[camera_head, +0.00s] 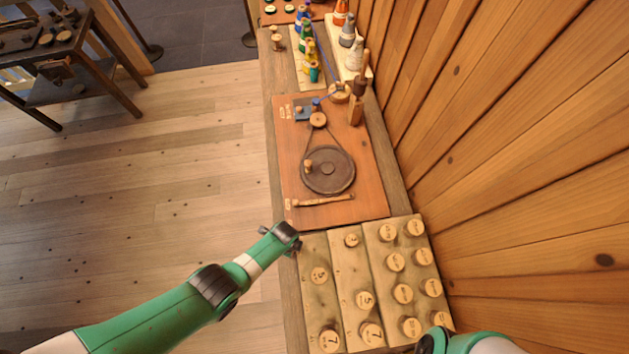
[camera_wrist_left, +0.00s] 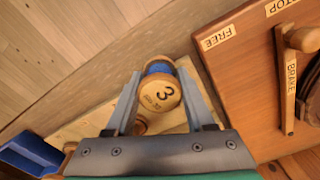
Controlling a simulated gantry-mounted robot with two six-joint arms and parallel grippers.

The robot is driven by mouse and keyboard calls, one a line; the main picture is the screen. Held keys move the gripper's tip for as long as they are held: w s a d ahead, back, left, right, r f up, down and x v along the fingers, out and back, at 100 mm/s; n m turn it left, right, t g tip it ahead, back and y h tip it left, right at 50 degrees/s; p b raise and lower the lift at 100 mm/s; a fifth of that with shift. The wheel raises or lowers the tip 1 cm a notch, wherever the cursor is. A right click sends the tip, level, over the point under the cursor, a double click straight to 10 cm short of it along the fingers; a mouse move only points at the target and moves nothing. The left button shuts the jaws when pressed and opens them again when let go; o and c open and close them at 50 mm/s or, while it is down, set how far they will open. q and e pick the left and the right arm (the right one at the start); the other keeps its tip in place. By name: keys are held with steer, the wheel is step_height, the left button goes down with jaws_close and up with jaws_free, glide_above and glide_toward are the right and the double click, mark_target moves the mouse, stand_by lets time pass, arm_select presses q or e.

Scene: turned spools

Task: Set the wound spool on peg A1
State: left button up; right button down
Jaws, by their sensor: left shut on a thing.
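In the left wrist view, my left gripper (camera_wrist_left: 160,88) is shut on a spool (camera_wrist_left: 158,94) with blue thread and a pale wooden top marked 3. In the head view this gripper (camera_head: 287,238) is over the table's left edge, beside the numbered spool board. The held spool is hard to make out there. Peg A1 cannot be picked out, as no such label is readable. My right gripper (camera_head: 427,345) is barely in view at the bottom, by the right-hand board; its fingers cannot be made out.
The spool board (camera_head: 341,267) holds several wooden-topped spools, next to another board (camera_head: 397,231) of round tops. Behind is the winder board (camera_head: 370,194) with a dark wheel (camera_head: 329,170) and a brake lever (camera_wrist_left: 289,90). Coloured spools (camera_head: 306,42) stand farther back. A blue bin (camera_wrist_left: 30,153) shows lower left.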

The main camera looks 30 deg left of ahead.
mark_target(315, 249)
arm_select(q)
steer(key=shift+w+d+b, duration=0.6)
steer(key=shift+w+d, duration=0.1)
steer(key=shift+d, duration=0.4)
steer(key=shift+w+d+b, duration=0.55)
steer(key=shift+w+d, duration=0.1)
steer(key=shift+d, duration=0.5)
steer(key=shift+w+d+b, duration=0.6)
steer(key=shift+w+d, duration=0.1)
steer(key=shift+d, duration=0.4)
steer(key=shift+f+b, duration=0.3)
steer(key=shift+f+b, duration=0.6)
steer(key=o, duration=1)
steer(key=shift+o, duration=0.2)
step_height(315, 249, up, 11)
steer(key=p, duration=1.1)
